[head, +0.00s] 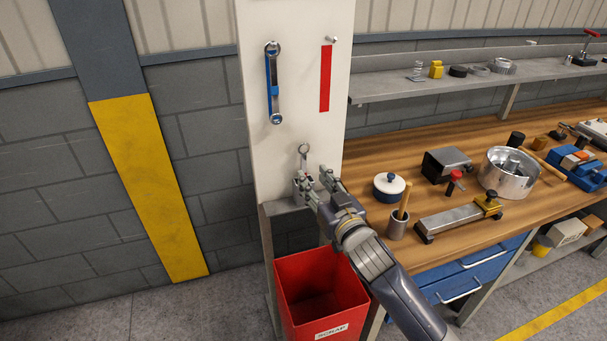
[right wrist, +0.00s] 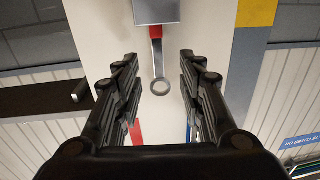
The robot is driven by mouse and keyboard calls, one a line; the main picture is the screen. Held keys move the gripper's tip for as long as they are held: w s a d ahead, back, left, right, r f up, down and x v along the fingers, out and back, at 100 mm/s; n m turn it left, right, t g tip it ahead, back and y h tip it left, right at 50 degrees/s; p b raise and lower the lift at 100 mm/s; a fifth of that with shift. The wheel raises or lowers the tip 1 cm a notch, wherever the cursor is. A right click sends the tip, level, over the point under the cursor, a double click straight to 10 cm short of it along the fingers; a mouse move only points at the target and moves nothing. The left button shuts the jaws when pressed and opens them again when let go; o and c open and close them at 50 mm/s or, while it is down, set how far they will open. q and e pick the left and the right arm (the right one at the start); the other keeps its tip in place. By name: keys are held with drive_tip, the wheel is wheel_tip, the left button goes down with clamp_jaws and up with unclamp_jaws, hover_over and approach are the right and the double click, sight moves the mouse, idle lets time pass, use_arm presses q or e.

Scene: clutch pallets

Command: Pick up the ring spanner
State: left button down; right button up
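A tool with a metal ring end (head: 304,149) and a red handle stands ring up at the lower part of the white panel. In the right wrist view its ring (right wrist: 160,86) shows between my finger pads, apart from both, and the red handle runs into a grey block (right wrist: 157,10). A blue-gripped metal spanner (head: 272,88) hangs higher on the panel from a peg. I cannot tell for sure which one is the ring spanner. My right gripper (head: 313,179) is open and empty at the red-handled tool. My left gripper is not in view.
The white panel (head: 292,20) has a red strip (head: 325,78) under a bare peg (head: 331,39). A red scrap bin (head: 320,290) stands below.

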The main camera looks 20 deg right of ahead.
sight(304, 163)
drive_tip(key=w, duration=0.1)
drive_tip(key=w+p, duration=0.1)
drive_tip(key=w, duration=0.3)
drive_tip(key=shift+w+a+r+p, duration=0.15)
drive_tip(key=shift+r+p, duration=0.2)
drive_tip(key=shift+p, duration=0.05)
drive_tip(key=shift+w+a+f, duration=0.1)
drive_tip(key=shift+w, duration=0.35)
drive_tip(key=shift+s, duration=0.1)
clamp_jaws()
